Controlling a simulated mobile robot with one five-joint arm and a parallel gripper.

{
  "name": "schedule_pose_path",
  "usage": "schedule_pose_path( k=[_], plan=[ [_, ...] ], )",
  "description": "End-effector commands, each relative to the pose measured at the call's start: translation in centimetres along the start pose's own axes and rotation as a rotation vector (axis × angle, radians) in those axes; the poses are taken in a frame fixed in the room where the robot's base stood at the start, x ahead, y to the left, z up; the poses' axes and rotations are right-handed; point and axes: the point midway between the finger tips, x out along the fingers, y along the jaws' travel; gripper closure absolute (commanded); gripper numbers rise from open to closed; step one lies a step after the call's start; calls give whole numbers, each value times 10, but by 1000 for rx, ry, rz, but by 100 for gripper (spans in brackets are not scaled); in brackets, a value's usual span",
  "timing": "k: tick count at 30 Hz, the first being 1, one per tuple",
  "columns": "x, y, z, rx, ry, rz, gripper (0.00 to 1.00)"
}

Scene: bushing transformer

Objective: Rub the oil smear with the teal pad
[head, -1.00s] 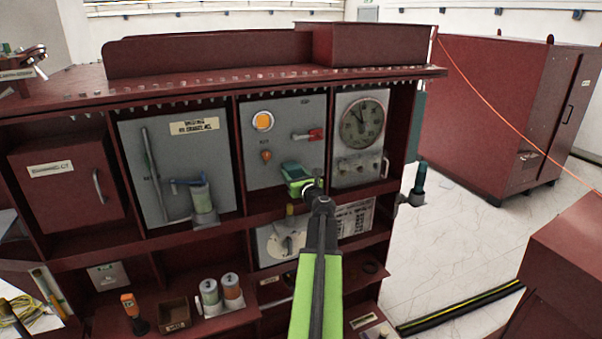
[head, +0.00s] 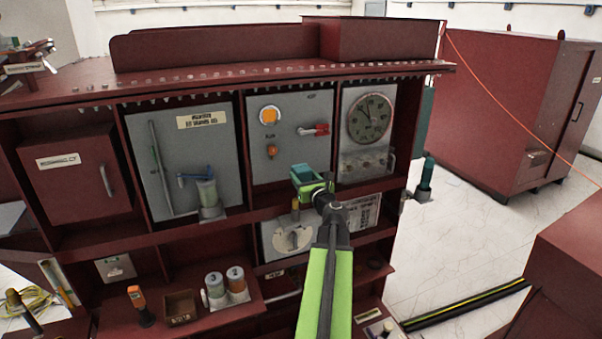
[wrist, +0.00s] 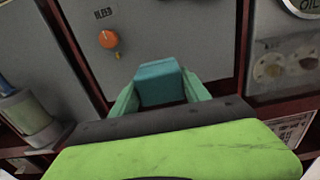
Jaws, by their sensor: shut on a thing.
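The teal pad (head: 302,171) is held in my gripper (head: 312,184), in front of the lower part of the middle grey panel (head: 292,110). In the wrist view the teal pad (wrist: 161,82) sits between the two green fingers of my gripper (wrist: 160,98), which is shut on it. The pad's far end points toward the grey panel. I cannot tell whether it touches the panel. I cannot make out the oil smear in either view.
The panel carries an orange button (head: 269,116), a red-handled lever (head: 315,130) and an orange bleed knob (wrist: 108,39). A round gauge (head: 370,118) is to the right. A blue-handled pump (head: 207,190) is to the left. A shelf edge runs below.

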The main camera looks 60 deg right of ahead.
Motion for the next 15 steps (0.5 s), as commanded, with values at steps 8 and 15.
schedule_pose_path(
  k=[8,15],
  plan=[
    [-3,0,0,0,0,1,78],
    [-20,1,0,0,0,0,78]
  ],
)
